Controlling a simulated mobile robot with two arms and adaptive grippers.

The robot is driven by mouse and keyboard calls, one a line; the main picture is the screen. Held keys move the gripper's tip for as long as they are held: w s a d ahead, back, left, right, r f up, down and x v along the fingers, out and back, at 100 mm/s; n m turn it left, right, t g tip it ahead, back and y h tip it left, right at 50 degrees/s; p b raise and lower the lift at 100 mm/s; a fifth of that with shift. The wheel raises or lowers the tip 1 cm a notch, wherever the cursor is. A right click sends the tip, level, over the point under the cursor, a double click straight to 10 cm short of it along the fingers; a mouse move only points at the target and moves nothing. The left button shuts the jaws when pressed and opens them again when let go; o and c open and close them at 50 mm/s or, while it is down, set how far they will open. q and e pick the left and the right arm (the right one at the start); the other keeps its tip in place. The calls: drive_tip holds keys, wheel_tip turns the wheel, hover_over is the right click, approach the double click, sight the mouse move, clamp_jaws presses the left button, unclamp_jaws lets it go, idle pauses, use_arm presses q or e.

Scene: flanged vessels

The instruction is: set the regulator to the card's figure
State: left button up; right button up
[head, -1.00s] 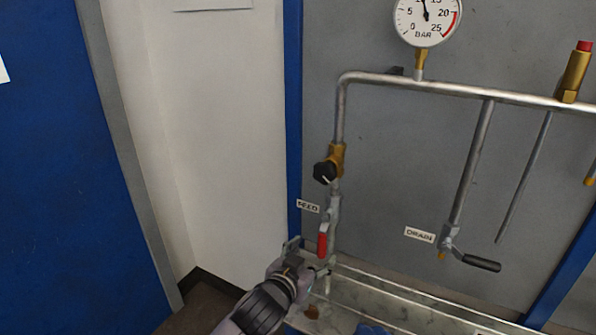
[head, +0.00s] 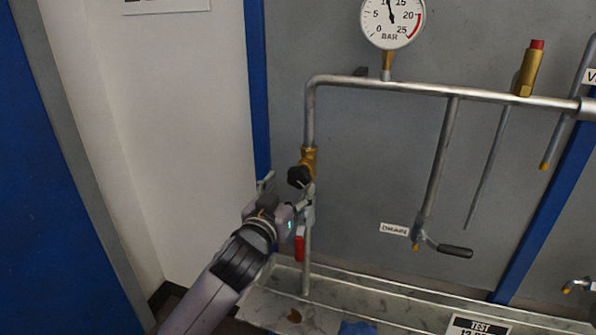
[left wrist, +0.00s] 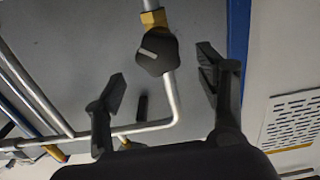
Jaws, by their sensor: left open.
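The regulator's black knob (head: 299,176) sits on a brass body (head: 308,156) on the left vertical pipe. In the left wrist view the knob (left wrist: 157,52) shows a pale pointer mark and lies ahead, between the spread fingers. My left gripper (head: 289,188) is open, with its fingers around the knob's height; contact is not visible. The pressure gauge (head: 392,17) has its needle between 10 and 15 bar. The card (head: 478,326) reads "TEST" at the bottom edge; its figure is cut off. My right gripper is out of view.
A red-handled valve (head: 300,247) hangs just below the knob. The drain valve's black lever (head: 455,250) and a brass relief valve with red cap (head: 529,70) are to the right. A metal tray (head: 390,312) runs below, with a blue item (head: 357,328) in it.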

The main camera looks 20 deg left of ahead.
sight(297, 177)
use_arm(q)
drive_tip(key=w, duration=0.4)
drive_tip(key=shift+w+d+p, duration=0.15)
drive_tip(key=shift+w+p, duration=0.2)
drive_tip(key=shift+p, duration=0.05)
drive_tip(key=shift+w, duration=0.65)
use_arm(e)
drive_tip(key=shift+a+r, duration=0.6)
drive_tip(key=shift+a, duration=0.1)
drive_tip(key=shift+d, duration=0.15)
use_arm(q)
drive_tip(key=c, duration=1.1)
drive_tip(key=shift+r+m+p, duration=0.1)
drive_tip(key=shift+m+p, duration=0.9)
drive_tip(key=shift+m, duration=0.9)
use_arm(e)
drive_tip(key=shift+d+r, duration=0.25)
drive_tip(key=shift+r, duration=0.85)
use_arm(q)
drive_tip(key=shift+d, duration=0.1)
